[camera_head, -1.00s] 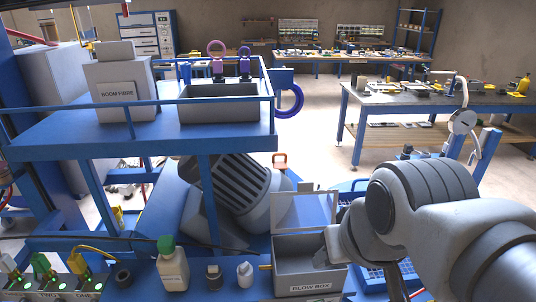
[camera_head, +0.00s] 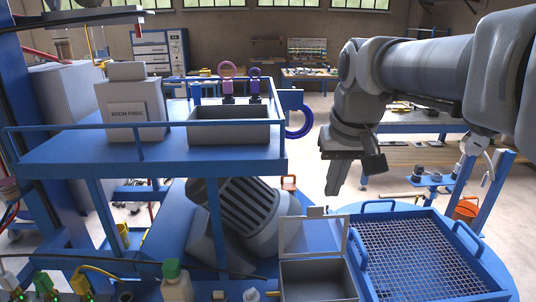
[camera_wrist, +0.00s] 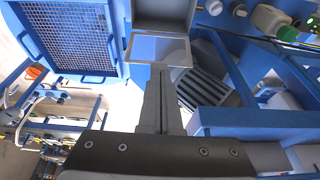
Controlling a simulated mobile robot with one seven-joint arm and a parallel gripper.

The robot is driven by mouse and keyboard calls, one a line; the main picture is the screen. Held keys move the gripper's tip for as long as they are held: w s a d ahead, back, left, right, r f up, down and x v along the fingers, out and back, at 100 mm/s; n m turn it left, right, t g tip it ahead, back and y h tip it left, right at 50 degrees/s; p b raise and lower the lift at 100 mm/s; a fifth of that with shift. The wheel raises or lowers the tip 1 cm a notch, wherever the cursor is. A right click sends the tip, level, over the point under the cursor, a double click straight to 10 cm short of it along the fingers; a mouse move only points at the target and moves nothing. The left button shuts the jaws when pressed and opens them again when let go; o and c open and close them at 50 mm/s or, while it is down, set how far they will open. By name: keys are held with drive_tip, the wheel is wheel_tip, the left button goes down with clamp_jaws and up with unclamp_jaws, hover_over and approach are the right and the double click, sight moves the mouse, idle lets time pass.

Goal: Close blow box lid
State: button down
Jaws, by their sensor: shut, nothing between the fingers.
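The blow box (camera_head: 318,280) is a grey open-topped box at the bottom centre of the head view, cut off by the lower edge. Its lid (camera_head: 312,236), a light frame with a pale panel, stands raised at the box's back edge, so the box is open. My gripper (camera_head: 334,192) hangs above and behind the lid, apart from it, with its fingers shut and empty. In the wrist view the fingers (camera_wrist: 158,72) point towards the lid (camera_wrist: 172,50), with the box (camera_wrist: 165,12) at the top edge.
A blue tray with metal mesh (camera_head: 415,250) lies right of the box. A motor with a slotted cover (camera_head: 240,205) stands to its left. A blue shelf (camera_head: 75,145) carries a boom fibre box (camera_head: 135,110) and a grey bin (camera_head: 230,132). Bottles (camera_head: 176,283) stand left of the box.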

drive_tip(key=w+f+g, duration=0.1)
drive_tip(key=w+f, duration=0.1)
drive_tip(key=w, duration=1.1)
wheel_tip(320, 180, down, 9)
drive_tip(key=s+p, duration=0.1)
drive_tip(key=s, duration=0.1)
drive_tip(key=shift+g, duration=0.3)
drive_tip(key=shift+s, duration=0.1)
drive_tip(key=shift+s+b, duration=0.15)
drive_tip(key=shift+b, duration=0.15)
